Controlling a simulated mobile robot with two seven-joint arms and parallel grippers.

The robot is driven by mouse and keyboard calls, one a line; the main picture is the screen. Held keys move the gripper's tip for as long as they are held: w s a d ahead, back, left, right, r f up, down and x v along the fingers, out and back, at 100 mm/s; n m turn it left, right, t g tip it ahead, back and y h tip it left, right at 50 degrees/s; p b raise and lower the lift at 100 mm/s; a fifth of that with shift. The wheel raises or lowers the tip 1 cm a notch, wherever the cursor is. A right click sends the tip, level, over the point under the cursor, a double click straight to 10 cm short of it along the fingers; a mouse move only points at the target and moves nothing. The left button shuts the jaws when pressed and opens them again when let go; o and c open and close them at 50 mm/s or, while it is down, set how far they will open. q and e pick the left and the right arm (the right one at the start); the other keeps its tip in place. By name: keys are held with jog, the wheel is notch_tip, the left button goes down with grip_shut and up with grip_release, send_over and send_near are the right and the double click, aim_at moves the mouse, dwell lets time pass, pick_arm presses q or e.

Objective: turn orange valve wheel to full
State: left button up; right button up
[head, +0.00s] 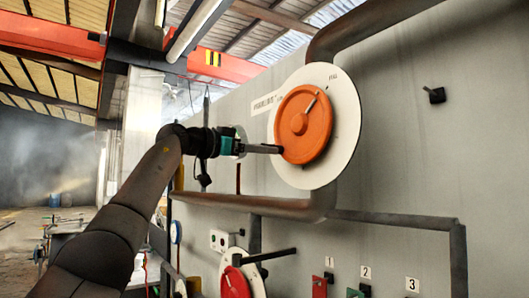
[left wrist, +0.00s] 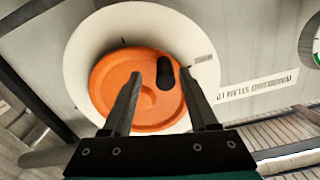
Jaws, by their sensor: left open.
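The orange valve wheel (head: 303,124) is a round disc with a raised centre, in front of a white round dial plate (head: 345,118) on the grey wall panel. A pale line on the wheel points up and right, towards small lettering near the plate's top right edge. My left gripper (head: 279,149) reaches in from the left to the wheel's lower left rim. In the left wrist view, its open fingers (left wrist: 162,75) lie over the wheel (left wrist: 118,88), one on each side of a dark oval knob (left wrist: 166,76). I cannot tell whether they touch it. My right gripper is out of view.
A pipe (head: 250,203) runs below the dial plate. Under it is a red wheel (head: 236,283) on a white plate, with a dark bar (head: 275,255) nearby. Numbered levers stand at lower right. A dark peg (head: 437,95) sticks out at right.

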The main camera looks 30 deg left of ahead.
pick_arm(q)
jog(key=b+v, duration=0.3)
jog(key=v, duration=1.1)
jog(key=shift+b, duration=0.35)
jog(key=shift+r, duration=0.1)
jog(key=shift+c, duration=0.2)
